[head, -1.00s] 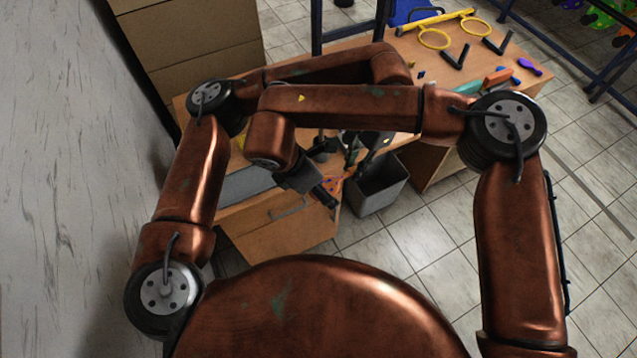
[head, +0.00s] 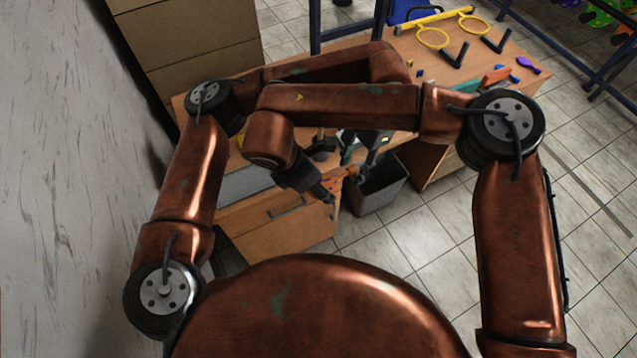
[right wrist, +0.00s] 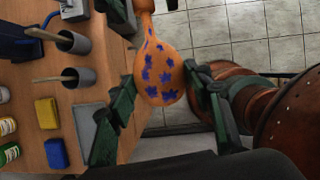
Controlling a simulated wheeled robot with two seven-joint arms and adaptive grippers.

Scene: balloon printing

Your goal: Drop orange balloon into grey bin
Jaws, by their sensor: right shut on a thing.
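The orange balloon (right wrist: 160,70) has purple flower marks and hangs between the fingers of my right gripper (right wrist: 160,82) in the right wrist view. My right gripper is shut on it. In the head view the balloon (head: 331,184) is a small orange patch at the right gripper's tips, partly hidden by them. The grey bin (head: 381,197) stands on the floor just right of the balloon, its opening partly covered by my left gripper (head: 358,170). The left gripper hangs below the crossed arms, close to the balloon; its jaw state is unclear.
The wooden desk (head: 285,235) with drawers is left of the bin; a second desk part (head: 437,168) is right of it. Yellow hoops (head: 433,38) lie at the back. The right wrist view shows cups (right wrist: 78,77) and blocks (right wrist: 46,113) on the desk. Tiled floor in front is clear.

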